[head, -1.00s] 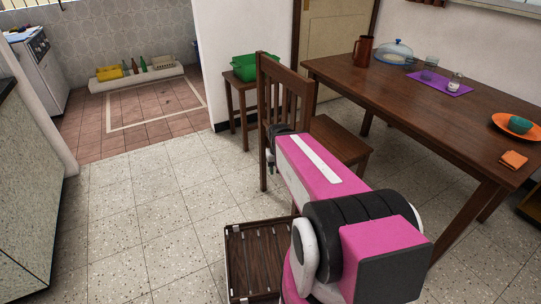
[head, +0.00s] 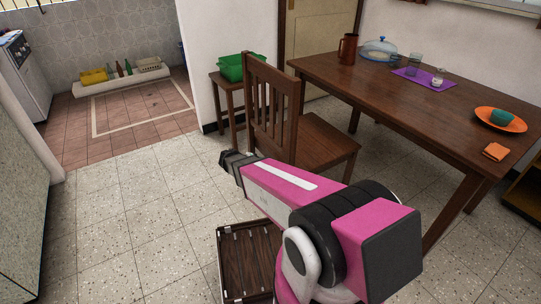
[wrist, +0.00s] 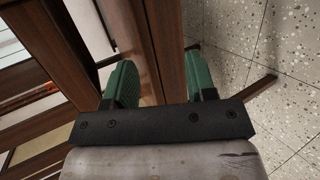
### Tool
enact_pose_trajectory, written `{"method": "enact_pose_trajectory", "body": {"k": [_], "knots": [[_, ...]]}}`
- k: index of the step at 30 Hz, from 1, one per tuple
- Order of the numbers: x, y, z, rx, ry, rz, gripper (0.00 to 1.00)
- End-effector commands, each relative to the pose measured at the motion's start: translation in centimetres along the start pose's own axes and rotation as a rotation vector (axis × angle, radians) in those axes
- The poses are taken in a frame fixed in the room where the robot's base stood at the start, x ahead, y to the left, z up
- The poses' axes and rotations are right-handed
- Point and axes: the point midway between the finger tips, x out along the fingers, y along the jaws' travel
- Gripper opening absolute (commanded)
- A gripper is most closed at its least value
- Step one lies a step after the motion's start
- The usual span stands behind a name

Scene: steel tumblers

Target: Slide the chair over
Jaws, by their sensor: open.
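The brown wooden chair (head: 318,142) stands upright beside the table, its slatted back turned toward my arm. My gripper is at the far end of my pink arm, low in front of the chair's back; its fingertips are not clear in the head view. In the wrist view my gripper (wrist: 161,84) is open with its two green fingers apart. A brown wooden upright, apparently part of the chair (wrist: 167,40), shows in the gap between them. I cannot tell whether it is inside the jaws or beyond them, or whether a finger touches it.
The dining table (head: 405,95) is close on the chair's right. A stool (head: 229,100) with a green crate (head: 231,68) stands behind the chair. A dark slatted wooden piece (head: 247,262) is on the floor beside my arm. Speckled tile floor (head: 130,215) is clear to the left.

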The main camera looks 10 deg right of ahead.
Motion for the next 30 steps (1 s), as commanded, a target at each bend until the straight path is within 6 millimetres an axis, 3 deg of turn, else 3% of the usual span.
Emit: {"method": "enact_pose_trajectory", "body": {"k": [1, 6, 14, 20, 30], "knots": [[-0.5, -1.4, -2.3, -0.001, 0.031, 0.092, 0.51], [-2.8, -3.5, -5.8, 0.027, 0.14, 0.349, 0.51], [-4.6, -4.7, -7.6, 0.056, 0.226, 0.5, 0.51], [-2.6, -3.5, -8.0, 0.058, 0.225, 0.503, 0.51], [3.6, 0.0, -9.4, 0.057, 0.224, 0.501, 0.51]]}}
